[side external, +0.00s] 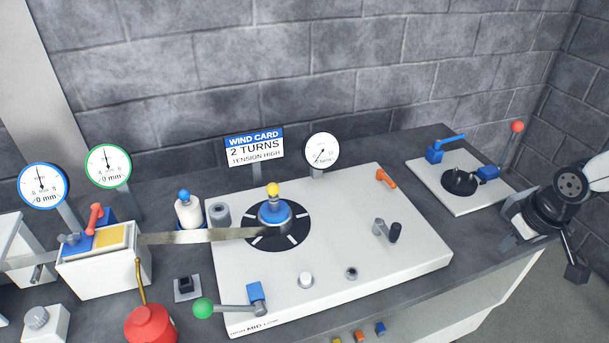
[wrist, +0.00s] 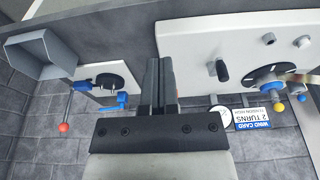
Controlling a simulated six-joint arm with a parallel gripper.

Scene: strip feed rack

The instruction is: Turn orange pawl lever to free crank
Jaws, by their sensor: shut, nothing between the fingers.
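The orange pawl lever (side external: 387,179) stands near the back right corner of the large white panel (side external: 425,258), in the side view. The crank (side external: 388,230), with a black knob, is in front of it on the same panel. In the wrist view the crank's black knob (wrist: 222,70) shows right of my fingers.
A smaller white plate (side external: 437,188) with blue levers lies between my arm and the panel's back. A blue hub (side external: 275,213) with a strip sits mid-panel. A green-knobbed lever (side external: 203,308) is at front. A grey bin (wrist: 40,55) shows in the wrist view.

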